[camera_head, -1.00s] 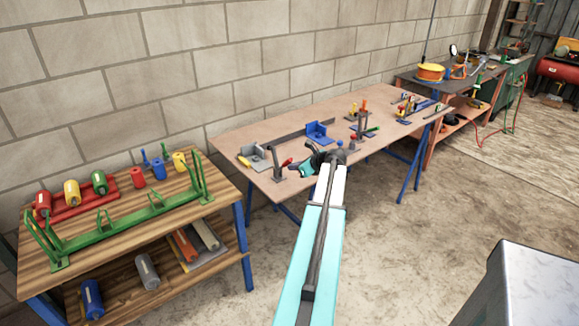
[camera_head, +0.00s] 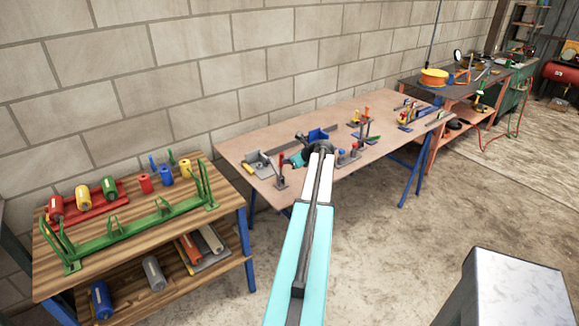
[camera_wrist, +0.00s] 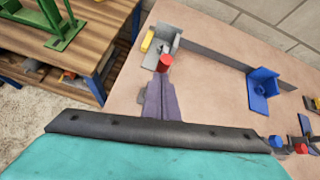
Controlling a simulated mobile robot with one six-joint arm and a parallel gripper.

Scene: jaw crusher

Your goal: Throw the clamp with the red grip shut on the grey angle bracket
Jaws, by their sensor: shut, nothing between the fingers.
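The grey angle bracket (camera_head: 259,165) stands at the left end of the long bench, and it also shows at the top of the wrist view (camera_wrist: 168,38). The clamp (camera_head: 281,180) with the red grip stands at its front right. Its red grip (camera_wrist: 166,63) shows in the wrist view just beyond my fingertips; the rest of the clamp is mostly hidden there. My gripper (camera_wrist: 160,85) is shut and empty, pointing at the red grip. I cannot tell whether it touches. In the head view my gripper (camera_head: 296,160) is just right of the clamp.
A blue bracket (camera_wrist: 263,92) stands to the right, by a long grey bar along the wall side. Several other clamps (camera_head: 365,125) stand farther right. A yellow grip (camera_wrist: 148,41) lies beside the grey bracket. A wooden table (camera_head: 130,215) with a green rack stands left.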

